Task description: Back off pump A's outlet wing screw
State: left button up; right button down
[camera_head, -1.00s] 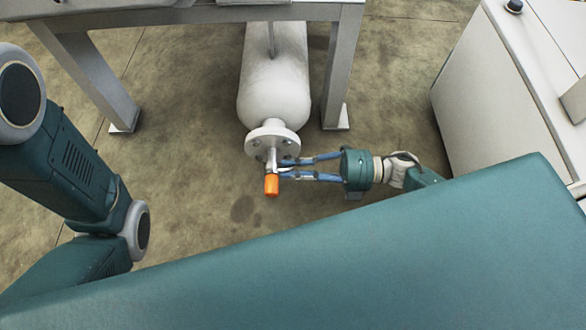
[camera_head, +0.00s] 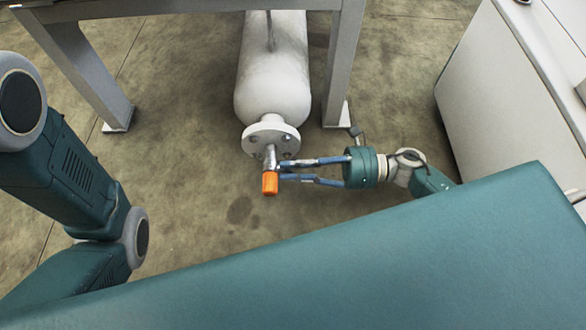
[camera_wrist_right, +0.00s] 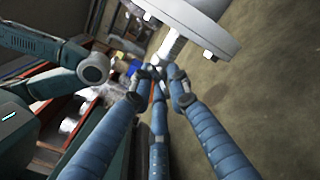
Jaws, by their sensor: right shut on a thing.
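The white pump cylinder (camera_head: 272,75) ends in a round bolted flange (camera_head: 258,132) in the head view. A metal stem, which I take as the outlet wing screw (camera_head: 269,154), sticks out of the flange and carries an orange end (camera_head: 270,183). My right gripper (camera_head: 283,170) reaches in from the right, its blue fingers shut on the screw just below the flange. In the right wrist view the fingers (camera_wrist_right: 160,78) converge beside the threaded shaft (camera_wrist_right: 173,47) under the flange (camera_wrist_right: 205,25). The fingertips hide the wings. My left gripper is out of view; only its arm shows.
A grey table frame (camera_head: 345,65) stands over the cylinder, with a leg on each side. A white cabinet (camera_head: 500,100) stands at the right. The concrete floor (camera_head: 190,180) below the flange is clear. My teal body fills the lower front.

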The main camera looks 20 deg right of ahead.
jog(key=n+b, duration=0.1)
jog(key=n, duration=0.1)
jog(key=n+b, duration=0.1)
jog(key=n, duration=0.1)
jog(key=shift+w+f+b, duration=0.1)
jog(key=shift+f+b, duration=0.2)
jog(key=shift+f, duration=0.05)
jog(key=shift+r+n+b, duration=0.1)
jog(key=shift+n+b, duration=0.8)
jog(key=shift+n, duration=0.7)
jog(key=shift+r, duration=0.1)
jog(key=c, duration=1.7)
grip_release()
jog(key=shift+w, duration=0.1)
jog(key=shift+r, duration=0.1)
jog(key=shift+r, duration=0.25)
notch_tip(320, 180, up, 9)
jog(key=shift+r, duration=0.2)
